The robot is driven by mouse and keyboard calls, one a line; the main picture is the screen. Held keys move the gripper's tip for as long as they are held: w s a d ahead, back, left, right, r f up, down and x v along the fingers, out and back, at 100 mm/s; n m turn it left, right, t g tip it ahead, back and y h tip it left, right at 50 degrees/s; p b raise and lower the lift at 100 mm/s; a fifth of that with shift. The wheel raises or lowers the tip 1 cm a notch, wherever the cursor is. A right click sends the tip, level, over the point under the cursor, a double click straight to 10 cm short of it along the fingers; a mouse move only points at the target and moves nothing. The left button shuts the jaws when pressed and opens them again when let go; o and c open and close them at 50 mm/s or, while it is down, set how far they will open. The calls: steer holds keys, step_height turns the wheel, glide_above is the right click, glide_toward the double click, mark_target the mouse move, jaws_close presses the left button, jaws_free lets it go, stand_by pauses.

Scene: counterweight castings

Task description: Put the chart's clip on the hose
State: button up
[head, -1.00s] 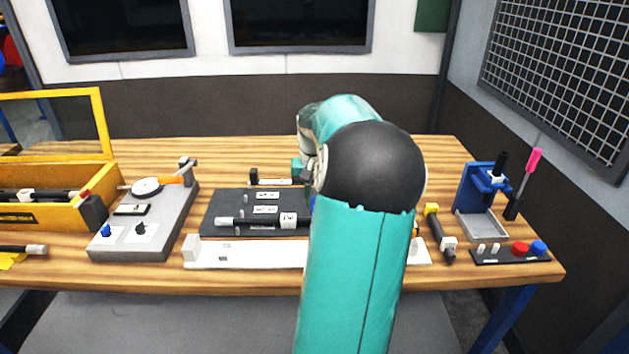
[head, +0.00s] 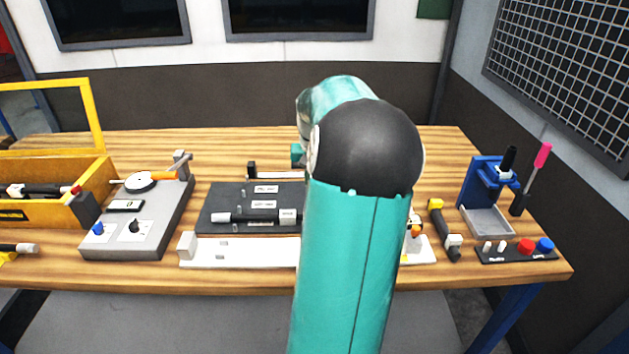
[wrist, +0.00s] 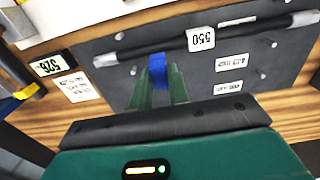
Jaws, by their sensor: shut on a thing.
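In the wrist view my gripper (wrist: 160,88) has its green fingers shut on a small blue clip (wrist: 158,68). The hose looks like the black bar (wrist: 258,27) with pale ends and a white 550 tag, lying across a dark board (wrist: 110,42). In the head view the bar (head: 252,218) lies on the board (head: 212,198), and my arm hides the gripper and clip. No chart can be made out for certain; small printed cards (wrist: 233,63) lie on the board.
A white rail (head: 235,252) lies in front of the board. A grey dial-gauge box (head: 165,228) and yellow crate (head: 55,210) stand left. A blue stand (head: 478,185), a yellow-ended black bar (head: 440,225) and a button panel (head: 515,256) stand right. Small pegs (wrist: 262,73) rise from the board.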

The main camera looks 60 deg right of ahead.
steer(key=shift+s+a+f, duration=0.1)
steer(key=shift+s+f, duration=0.05)
steer(key=shift+f, duration=0.1)
steer(key=shift+d+f, duration=0.25)
steer(key=shift+f, duration=0.25)
steer(key=shift+a+f, duration=0.25)
steer(key=shift+f, duration=0.4)
steer(key=shift+d+f, duration=0.15)
steer(key=shift+f, duration=1.15)
steer(key=shift+f, duration=1.35)
stand_by(0.6)
steer(key=o, duration=0.8)
steer(key=shift+o, duration=0.2)
